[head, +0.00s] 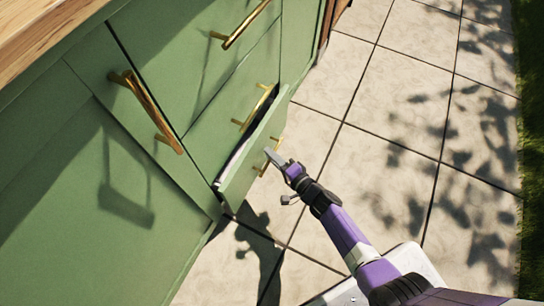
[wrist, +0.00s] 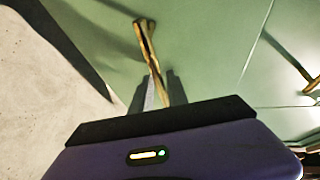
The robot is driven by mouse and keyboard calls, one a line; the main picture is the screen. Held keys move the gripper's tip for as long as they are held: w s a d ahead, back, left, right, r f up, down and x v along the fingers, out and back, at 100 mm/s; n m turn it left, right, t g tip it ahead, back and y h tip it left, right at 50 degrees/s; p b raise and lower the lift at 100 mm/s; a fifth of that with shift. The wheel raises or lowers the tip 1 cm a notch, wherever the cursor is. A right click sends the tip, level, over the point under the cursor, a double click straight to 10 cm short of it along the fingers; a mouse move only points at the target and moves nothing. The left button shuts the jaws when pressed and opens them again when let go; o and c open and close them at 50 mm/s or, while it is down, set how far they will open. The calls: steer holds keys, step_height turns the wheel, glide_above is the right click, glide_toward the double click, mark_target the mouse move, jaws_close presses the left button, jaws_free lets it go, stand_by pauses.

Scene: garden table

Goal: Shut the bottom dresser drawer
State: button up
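The bottom drawer (head: 254,150) of the green dresser stands a little open in the head view. A dark gap runs along its top edge. Its brass handle (head: 268,161) is on the outer face. In the wrist view the handle (wrist: 148,45) rises just beyond my fingers, in front of a green panel. My gripper (head: 273,156) is at the handle, outside the drawer front. In the wrist view a grey finger (wrist: 150,94) lies beside the handle's lower end. A dark shape on the other side may be a finger or shadow. I cannot tell whether they touch.
Other green fronts above carry brass handles (head: 155,112), and another handle (wrist: 290,58) shows at right in the wrist view. A wooden top (head: 45,35) is at upper left. Pale paving (head: 390,130) is open to the right, with grass at the far edge.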

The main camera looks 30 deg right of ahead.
jaws_close()
stand_by(1.4)
